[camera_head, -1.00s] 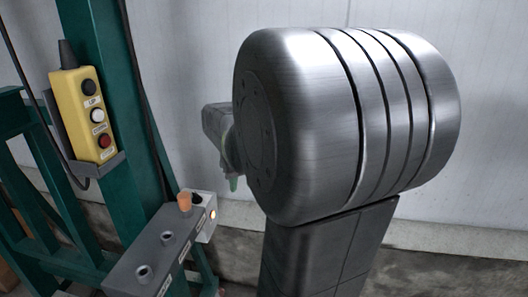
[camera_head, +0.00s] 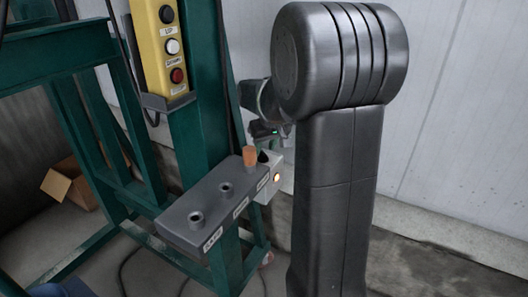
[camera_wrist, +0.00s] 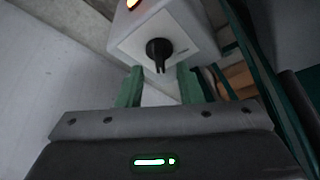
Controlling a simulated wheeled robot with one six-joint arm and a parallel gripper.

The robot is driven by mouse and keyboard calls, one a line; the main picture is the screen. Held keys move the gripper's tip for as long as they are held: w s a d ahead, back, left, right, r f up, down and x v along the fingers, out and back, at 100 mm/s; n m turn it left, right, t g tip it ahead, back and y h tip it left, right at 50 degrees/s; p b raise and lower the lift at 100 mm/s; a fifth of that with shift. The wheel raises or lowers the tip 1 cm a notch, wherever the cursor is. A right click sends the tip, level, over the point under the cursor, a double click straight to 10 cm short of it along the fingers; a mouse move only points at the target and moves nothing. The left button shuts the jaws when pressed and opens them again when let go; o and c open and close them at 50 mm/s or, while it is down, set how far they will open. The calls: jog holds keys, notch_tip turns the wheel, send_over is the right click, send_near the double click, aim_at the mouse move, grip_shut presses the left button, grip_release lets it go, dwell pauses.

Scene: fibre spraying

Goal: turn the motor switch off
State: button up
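The motor switch is a black rotary knob (camera_wrist: 158,50) on a white box (camera_wrist: 190,30). Its narrow handle points down toward my gripper in the wrist view. In the head view the box (camera_head: 265,187) sits at the end of a grey bracket, with a lit orange lamp (camera_head: 276,178); the lamp also glows in the wrist view (camera_wrist: 132,3). My gripper (camera_wrist: 160,76) is open. Its two green fingers stand apart, one on each side below the knob, with nothing between them. In the head view my gripper is small and partly hidden behind my arm, just above the box.
The grey bracket (camera_head: 210,212) has several labelled holes and an orange plug (camera_head: 250,157). A yellow control box (camera_head: 161,45) with three buttons hangs on the green frame (camera_head: 195,125). A cardboard box (camera_head: 70,185) lies at the left. A pale wall stands behind my arm.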

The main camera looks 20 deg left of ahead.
aim_at(263, 156)
jog(key=shift+x, duration=1.3)
grip_shut()
